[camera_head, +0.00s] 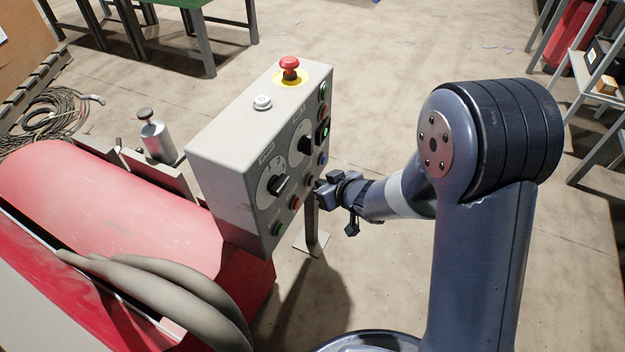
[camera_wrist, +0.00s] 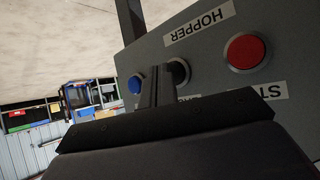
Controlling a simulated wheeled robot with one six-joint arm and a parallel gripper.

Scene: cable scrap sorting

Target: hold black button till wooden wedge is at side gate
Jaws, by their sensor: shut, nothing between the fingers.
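The black button (camera_wrist: 180,72) shows in the wrist view on the grey control box (camera_head: 225,150), between a blue button (camera_wrist: 136,84) and a red button (camera_wrist: 245,52). My gripper (camera_wrist: 155,72) is shut and empty, its fingertips right by the black button and partly covering it. I cannot tell if they touch or press it. In the head view my gripper (camera_head: 320,187) is at the box's lower right face and hides the black button. I can make out neither the wooden wedge nor the side gate in these views.
A red emergency knob (camera_head: 289,66) and a pale button (camera_head: 262,102) are on top of the box. Dials and coloured buttons cover its face. A red machine (camera_head: 110,195) with grey hoses (camera_head: 160,290) stands at left. Shelving (camera_head: 590,90) is at far right; open floor lies behind.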

